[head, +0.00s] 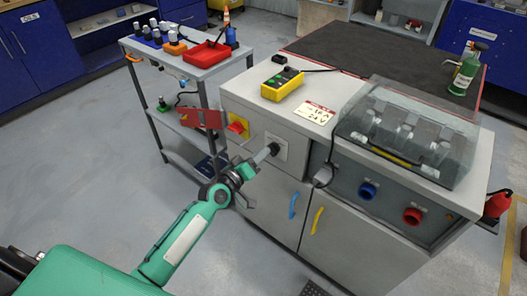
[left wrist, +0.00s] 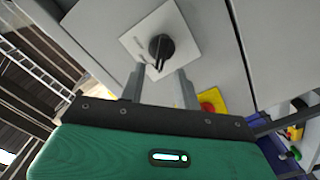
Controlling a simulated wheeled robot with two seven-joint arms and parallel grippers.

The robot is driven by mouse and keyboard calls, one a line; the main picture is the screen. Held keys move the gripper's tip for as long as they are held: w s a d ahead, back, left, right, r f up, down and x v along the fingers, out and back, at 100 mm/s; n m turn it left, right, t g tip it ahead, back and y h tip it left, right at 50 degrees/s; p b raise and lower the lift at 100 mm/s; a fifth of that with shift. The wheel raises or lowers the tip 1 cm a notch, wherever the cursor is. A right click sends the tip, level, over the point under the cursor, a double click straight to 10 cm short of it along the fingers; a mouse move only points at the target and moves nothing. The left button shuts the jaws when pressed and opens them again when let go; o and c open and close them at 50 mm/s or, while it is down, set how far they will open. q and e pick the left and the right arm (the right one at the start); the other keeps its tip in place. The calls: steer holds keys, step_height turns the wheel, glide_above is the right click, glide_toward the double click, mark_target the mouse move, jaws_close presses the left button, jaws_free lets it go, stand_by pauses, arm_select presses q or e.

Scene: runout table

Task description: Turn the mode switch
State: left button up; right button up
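The mode switch is a black knob (head: 275,148) on a white square plate (head: 268,158) on the front of the grey cabinet. In the left wrist view the knob (left wrist: 161,46) sits on its tilted plate (left wrist: 185,35), with its narrow end pointing down toward my gripper. My left gripper (head: 262,157) is in front of the switch. Its two grey fingers (left wrist: 160,73) are apart, one on each side of the line to the knob, with nothing seen between them but the knob's lower end. I cannot tell whether they touch it. My right gripper is not in view.
A red-and-yellow switch (head: 237,127) is just left of the plate. A red plate (head: 200,118) stands out beside it. Blue (head: 293,205) and yellow (head: 317,220) handles are below. A grey trolley (head: 150,110) is at the left. Floor before the cabinet is clear.

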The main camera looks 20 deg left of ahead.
arm_select(q)
steer(key=v, duration=1.1)
steer(key=shift+b, duration=0.3)
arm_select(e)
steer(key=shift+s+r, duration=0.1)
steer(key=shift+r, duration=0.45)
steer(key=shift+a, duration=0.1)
